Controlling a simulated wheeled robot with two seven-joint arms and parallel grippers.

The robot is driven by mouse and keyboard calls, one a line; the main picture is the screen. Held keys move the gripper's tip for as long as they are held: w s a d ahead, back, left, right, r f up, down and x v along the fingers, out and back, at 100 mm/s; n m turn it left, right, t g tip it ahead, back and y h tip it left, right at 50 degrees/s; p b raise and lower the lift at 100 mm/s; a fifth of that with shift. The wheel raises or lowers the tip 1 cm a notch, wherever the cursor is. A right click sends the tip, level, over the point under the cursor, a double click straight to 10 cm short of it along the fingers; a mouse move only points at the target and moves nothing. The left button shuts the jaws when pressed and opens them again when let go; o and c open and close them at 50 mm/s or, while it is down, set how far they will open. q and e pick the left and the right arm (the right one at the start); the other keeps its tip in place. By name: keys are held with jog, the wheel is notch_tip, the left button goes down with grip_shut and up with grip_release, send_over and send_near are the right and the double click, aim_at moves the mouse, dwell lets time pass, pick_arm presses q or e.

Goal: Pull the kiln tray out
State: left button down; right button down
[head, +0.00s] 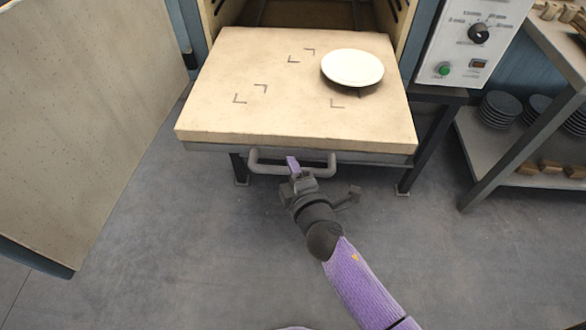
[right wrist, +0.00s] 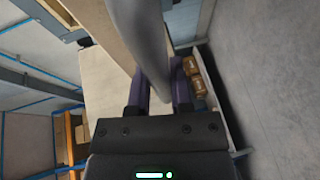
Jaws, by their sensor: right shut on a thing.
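The kiln tray (head: 255,118) is a pale slab on a grey frame that sticks out of the open kiln. A white round plate (head: 352,67) is at its right rear, and corner marks are drawn on its top. A grey bar handle (head: 263,168) runs along the tray's front edge. My right gripper (head: 293,163) is shut on the handle near its middle. In the right wrist view, the handle (right wrist: 147,40) passes between the fingers (right wrist: 160,92). My left gripper is not in view.
The kiln door (head: 75,110) stands open at the left. A control panel (head: 472,42) with a knob and green button is at the right. A shelf (head: 510,140) with stacked dark plates stands further right. The floor (head: 170,240) in front is clear.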

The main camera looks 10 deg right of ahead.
jog(key=c, duration=0.5)
grip_release()
jog(key=shift+c, duration=0.2)
jog(key=p+v, duration=0.1)
jog(key=v, duration=0.9)
jog(key=shift+f, duration=0.1)
